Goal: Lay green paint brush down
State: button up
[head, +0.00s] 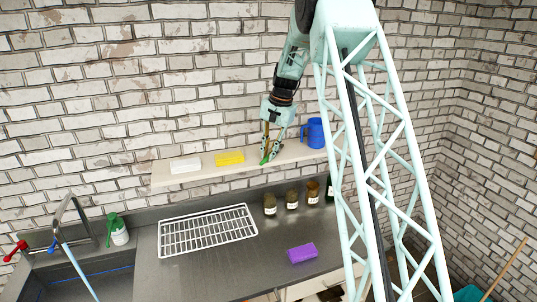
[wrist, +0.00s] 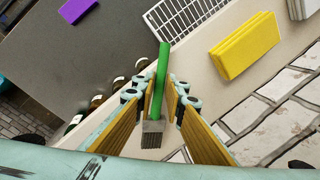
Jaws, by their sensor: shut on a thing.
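The green paint brush (wrist: 160,80) is between the fingers of my gripper (wrist: 158,98) in the wrist view. Its green handle points toward the top of that picture, and its metal ferrule and brown bristles (wrist: 151,140) lie toward the palm. My gripper (head: 273,145) is shut on the brush. In the head view it is at the wooden shelf (head: 205,174), between the yellow sponge and the blue mug. A green bit of the brush (head: 264,160) shows at the fingertips there. I cannot tell whether the brush touches the shelf.
On the shelf are a white block (head: 185,166), a yellow sponge (head: 230,158) and a blue mug (head: 314,133). Below, the counter holds a wire rack (head: 207,232), several jars (head: 291,200), a dark bottle (head: 329,190) and a purple sponge (head: 302,253). The brick wall stands close behind the shelf.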

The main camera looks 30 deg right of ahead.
jog(key=shift+f, duration=0.15)
jog(key=o, duration=0.8)
jog(key=b+v, duration=0.1)
jog(key=v, duration=1.1)
jog(key=shift+a+r, duration=0.1)
jog(key=shift+r, duration=0.15)
dwell(0.5)
